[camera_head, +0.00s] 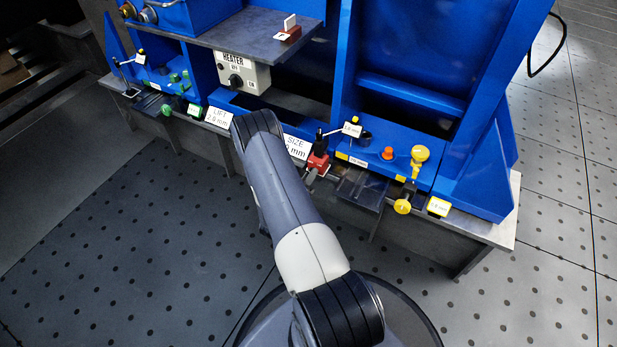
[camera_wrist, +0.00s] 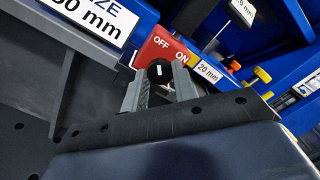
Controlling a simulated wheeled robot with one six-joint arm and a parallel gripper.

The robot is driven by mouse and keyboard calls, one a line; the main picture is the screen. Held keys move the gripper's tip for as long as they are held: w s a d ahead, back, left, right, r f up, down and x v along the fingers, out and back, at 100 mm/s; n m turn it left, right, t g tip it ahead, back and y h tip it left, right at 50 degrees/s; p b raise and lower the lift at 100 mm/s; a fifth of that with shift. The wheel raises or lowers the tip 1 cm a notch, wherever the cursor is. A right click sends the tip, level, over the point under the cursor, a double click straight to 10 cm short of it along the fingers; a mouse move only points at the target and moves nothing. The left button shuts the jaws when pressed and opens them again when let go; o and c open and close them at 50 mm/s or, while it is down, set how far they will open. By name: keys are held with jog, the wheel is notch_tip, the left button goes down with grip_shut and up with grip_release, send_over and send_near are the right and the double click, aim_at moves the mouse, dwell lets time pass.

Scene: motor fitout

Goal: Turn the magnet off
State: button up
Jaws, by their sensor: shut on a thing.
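The magnet switch is a red box (camera_wrist: 152,50) with white OFF and ON lettering and a black rotary knob (camera_wrist: 158,71) on its face. My gripper (camera_wrist: 159,80) is shut on the knob, one grey finger on each side. A short white mark on the knob stands about upright in the wrist view, with OFF above it and ON to its upper right. I cannot tell for certain which setting it marks. In the head view the red box (camera_head: 318,163) sits on the blue frame's front ledge, just beyond my arm, which partly hides that area.
A heater box (camera_head: 243,73) with its own knob is at upper left. Yellow knobs (camera_head: 403,206) and a small orange knob (camera_head: 388,153) are to the right. A size sign (camera_head: 296,147) stands left of the red box. The floor in front is open.

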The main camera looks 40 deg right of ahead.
jog(key=shift+m+b, duration=4.35)
jog(key=shift+m, duration=3.15)
jog(key=o, duration=1)
